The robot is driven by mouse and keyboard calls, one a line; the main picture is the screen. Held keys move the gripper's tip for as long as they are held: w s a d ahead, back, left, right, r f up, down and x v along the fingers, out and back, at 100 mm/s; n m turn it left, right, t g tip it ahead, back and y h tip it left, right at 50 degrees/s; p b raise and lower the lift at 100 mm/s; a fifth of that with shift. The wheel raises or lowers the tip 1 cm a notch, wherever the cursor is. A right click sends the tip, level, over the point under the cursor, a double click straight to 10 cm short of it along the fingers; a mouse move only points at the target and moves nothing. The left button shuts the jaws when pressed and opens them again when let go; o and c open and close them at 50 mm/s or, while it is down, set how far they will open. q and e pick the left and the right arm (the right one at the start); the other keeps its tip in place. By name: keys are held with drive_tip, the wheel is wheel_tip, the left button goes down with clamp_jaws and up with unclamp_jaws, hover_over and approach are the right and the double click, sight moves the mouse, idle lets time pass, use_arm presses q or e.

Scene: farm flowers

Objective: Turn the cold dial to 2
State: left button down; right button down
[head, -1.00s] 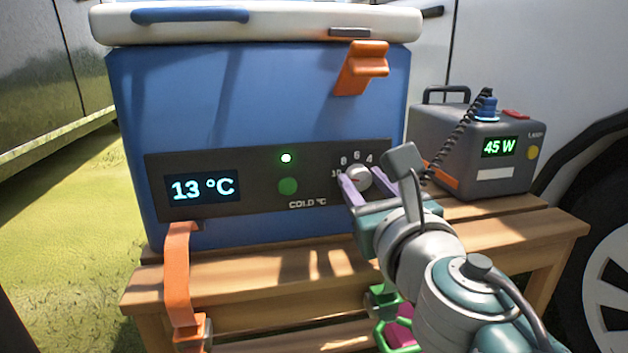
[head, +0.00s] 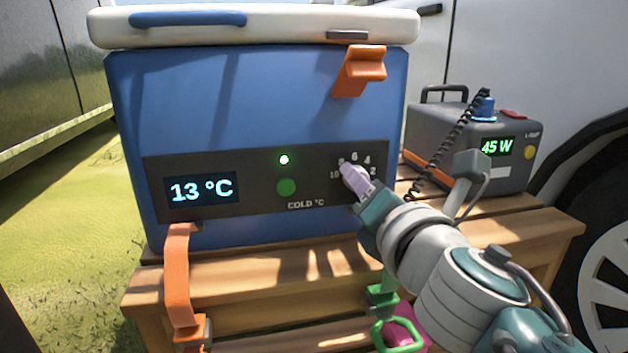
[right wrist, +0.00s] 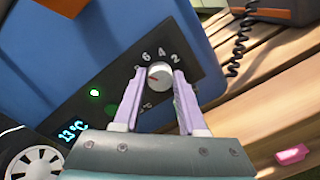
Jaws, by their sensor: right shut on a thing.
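The blue cooler (head: 250,100) has a dark panel (head: 255,207) on its front. The cold dial (right wrist: 160,76) is a small white round knob with a red mark, ringed by the numbers 2 to 10. In the right wrist view the mark faces left, away from the 2. My right gripper (head: 352,173) is shut on the dial, with one lilac finger on each side. In the head view the fingers hide most of the dial. The display (head: 202,189) reads 13 °C. My left gripper is not in view.
The cooler stands on a slatted wooden bench (head: 235,285). A grey power box (head: 475,150) reading 45 W stands to the right, with a coiled black cord (head: 446,140). An orange strap (head: 178,275) hangs at the front left. A green ring-shaped item (head: 398,336) shows below.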

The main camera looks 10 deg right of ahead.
drive_tip(key=m+p, duration=0.1)
drive_tip(key=m, duration=0.7)
drive_tip(key=m+y+p, duration=0.1)
drive_tip(key=m+p, duration=0.1)
drive_tip(key=m, duration=0.7)
drive_tip(key=shift+d+f, duration=0.15)
drive_tip(key=shift+m+y+p, duration=0.3)
drive_tip(key=shift+m+p, duration=0.05)
drive_tip(key=shift+m, duration=1.55)
drive_tip(key=shift+c, duration=2.3)
unclamp_jaws()
drive_tip(key=s+p, duration=0.5)
drive_tip(key=s, duration=0.5)
drive_tip(key=shift+d+p, duration=0.35)
drive_tip(key=shift+d, duration=0.05)
